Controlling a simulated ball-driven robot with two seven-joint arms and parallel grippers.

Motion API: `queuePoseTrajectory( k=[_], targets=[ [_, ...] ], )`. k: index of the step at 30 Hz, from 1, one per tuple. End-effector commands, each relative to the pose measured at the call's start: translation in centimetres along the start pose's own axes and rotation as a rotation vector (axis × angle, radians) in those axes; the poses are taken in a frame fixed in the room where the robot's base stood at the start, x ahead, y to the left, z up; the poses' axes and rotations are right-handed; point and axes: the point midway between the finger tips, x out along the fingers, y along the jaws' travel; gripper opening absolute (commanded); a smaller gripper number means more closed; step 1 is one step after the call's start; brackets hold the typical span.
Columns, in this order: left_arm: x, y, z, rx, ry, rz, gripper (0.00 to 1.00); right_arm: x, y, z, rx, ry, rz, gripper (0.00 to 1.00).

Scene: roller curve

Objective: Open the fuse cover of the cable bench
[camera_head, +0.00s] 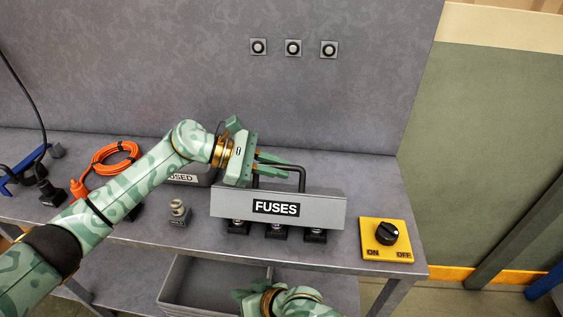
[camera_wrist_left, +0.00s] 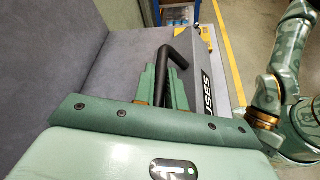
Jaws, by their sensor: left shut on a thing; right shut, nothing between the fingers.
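The grey fuse cover (camera_head: 325,212), labelled FUSES, is above a row of black fuse holders (camera_head: 276,233), whose fronts show below its lower edge. Its black bar handle (camera_head: 303,180) stands up at the top. My left gripper (camera_head: 272,164) is shut on this handle. In the left wrist view, the left gripper's fingers (camera_wrist_left: 165,92) are around the black handle (camera_wrist_left: 181,57), and the cover (camera_wrist_left: 207,70) is beyond it. My right gripper (camera_head: 240,295) is low at the front, by the grey bin, shut and empty; its fingertips are small in view.
A yellow ON/OFF switch plate (camera_head: 370,252) is right of the cover. A grey box labelled USED (camera_head: 185,178), a small grey fitting (camera_head: 179,212) and an orange cable coil (camera_head: 112,157) are to the left. An open grey bin (camera_head: 215,277) is below the front edge.

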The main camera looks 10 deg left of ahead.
Motion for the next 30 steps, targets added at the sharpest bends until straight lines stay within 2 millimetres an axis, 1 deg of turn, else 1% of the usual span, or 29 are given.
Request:
queuePoseTrajectory(
  k=[1,3,5,6,7,8,9,11,12,14,15,17,18,21,24,25,27,30],
  targets=[
    [0.0,0.0,-0.1,-0.001,0.000,0.000,0.00,-0.7,-2.9,-2.2,-0.032,-0.038,-0.057,0.00],
    [0.0,0.0,-0.1,-0.001,0.000,0.000,0.00,-2.2,-6.5,-3.7,-0.074,-0.125,-0.117,0.00],
    [0.0,0.0,-0.1,-0.001,0.000,0.000,0.00,-3.9,-8.7,-5.6,-0.151,-0.189,-0.134,0.00],
    [0.0,0.0,-0.1,-0.001,0.000,0.000,0.00,-5.1,-9.4,-7.1,-0.213,-0.219,-0.126,0.00],
    [0.0,0.0,-0.1,-0.001,0.000,0.000,0.00,-6.0,-9.7,-8.4,-0.256,-0.237,-0.114,0.00],
    [0.0,0.0,-0.1,-0.001,0.001,0.000,0.00,-6.9,-9.7,-9.6,-0.295,-0.254,-0.099,0.00],
    [0.0,0.0,-0.1,-0.001,0.001,0.000,0.00,-8.1,-9.6,-11.2,-0.341,-0.276,-0.076,0.00],
    [0.0,0.0,-0.1,-0.001,0.001,0.000,0.00,-10.1,-9.3,-13.6,-0.402,-0.310,-0.039,0.00],
    [0.0,0.0,-0.1,-0.001,0.001,0.000,0.00,-11.6,-8.9,-15.2,-0.442,-0.334,-0.014,0.00],
    [0.0,0.0,-0.1,-0.001,0.001,0.000,0.00,-14.0,-8.5,-17.5,-0.507,-0.368,0.022,0.00],
    [0.0,0.0,-0.1,-0.001,0.001,-0.001,0.00,-15.7,-8.2,-19.0,-0.557,-0.389,0.047,0.00],
    [0.0,0.0,-0.1,-0.002,0.001,-0.001,0.00,-18.3,-7.8,-21.1,-0.634,-0.414,0.084,0.00],
    [0.0,0.0,-0.1,-0.002,0.001,-0.001,0.00,-20.0,-7.5,-22.5,-0.687,-0.427,0.109,0.00],
    [0.0,-0.1,-0.1,-0.002,0.001,-0.001,0.00,-23.7,-7.0,-25.3,-0.810,-0.447,0.166,0.00],
    [0.0,-0.1,-0.1,-0.002,0.001,-0.001,0.00,-26.5,-6.7,-27.4,-0.907,-0.454,0.215,0.00],
    [0.0,-0.1,-0.1,-0.002,0.001,-0.001,0.00,-27.1,-6.6,-27.9,-0.929,-0.455,0.227,0.00],
    [0.0,-0.1,-0.1,-0.002,0.001,-0.001,0.00,-28.2,-6.5,-28.7,-0.969,-0.455,0.249,0.00],
    [0.0,-0.1,-0.1,-0.002,0.001,-0.001,0.00,-28.7,-6.3,-29.1,-0.998,-0.455,0.263,0.00]
  ],
)
